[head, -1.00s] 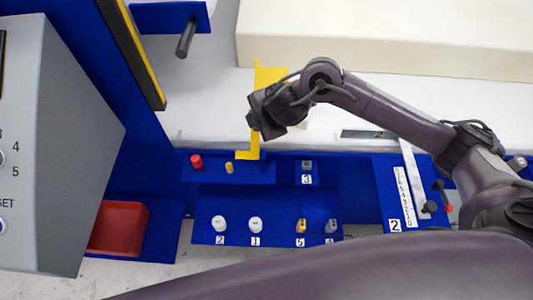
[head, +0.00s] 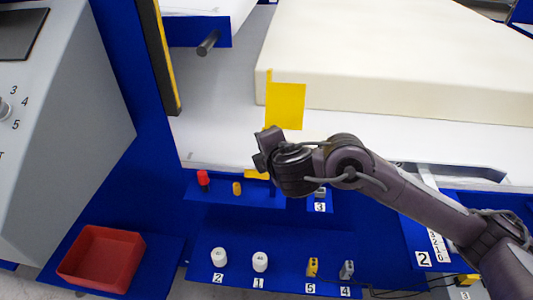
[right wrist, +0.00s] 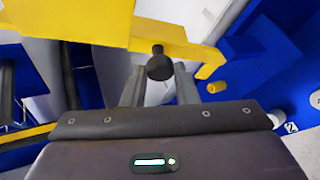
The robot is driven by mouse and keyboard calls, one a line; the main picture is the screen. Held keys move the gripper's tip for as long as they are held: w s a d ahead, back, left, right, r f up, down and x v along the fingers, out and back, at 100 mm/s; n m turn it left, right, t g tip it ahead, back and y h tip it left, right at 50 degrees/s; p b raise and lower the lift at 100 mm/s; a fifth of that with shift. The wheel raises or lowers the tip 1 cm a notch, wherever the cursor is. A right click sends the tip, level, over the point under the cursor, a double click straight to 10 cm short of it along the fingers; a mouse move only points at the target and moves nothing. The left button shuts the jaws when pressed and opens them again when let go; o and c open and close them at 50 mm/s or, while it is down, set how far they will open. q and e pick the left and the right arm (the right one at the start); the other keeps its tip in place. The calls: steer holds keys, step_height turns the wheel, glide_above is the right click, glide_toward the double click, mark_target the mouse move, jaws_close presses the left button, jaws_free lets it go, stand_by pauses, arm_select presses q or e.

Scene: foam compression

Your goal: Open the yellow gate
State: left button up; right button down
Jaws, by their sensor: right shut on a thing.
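The yellow gate (head: 286,106) stands at the front edge of the white bed in the head view. Its upright panel shows behind my right gripper (head: 264,150), and a low yellow foot (head: 256,174) shows below it. In the right wrist view the gate's yellow bar (right wrist: 150,36) crosses the top, with a black knob (right wrist: 160,66) on it. My right gripper (right wrist: 160,88) is shut on the gate's knob, its fingers on either side. Its fingertips are partly hidden in the head view. My left gripper is not in view.
A large cream foam block (head: 400,75) lies behind the gate. A blue panel holds a red button (head: 202,178), white knobs (head: 219,257) and small switches (head: 312,267). A red tray (head: 102,258) and a grey console (head: 70,110) are at left.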

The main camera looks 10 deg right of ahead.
steer(key=shift+s+a+f, duration=0.2)
steer(key=shift+s+f, duration=0.2)
steer(key=shift+f, duration=0.1)
steer(key=c, duration=1.1)
jaws_free()
steer(key=shift+c, duration=0.2)
steer(key=shift+w+r, duration=0.1)
steer(key=shift+r, duration=0.1)
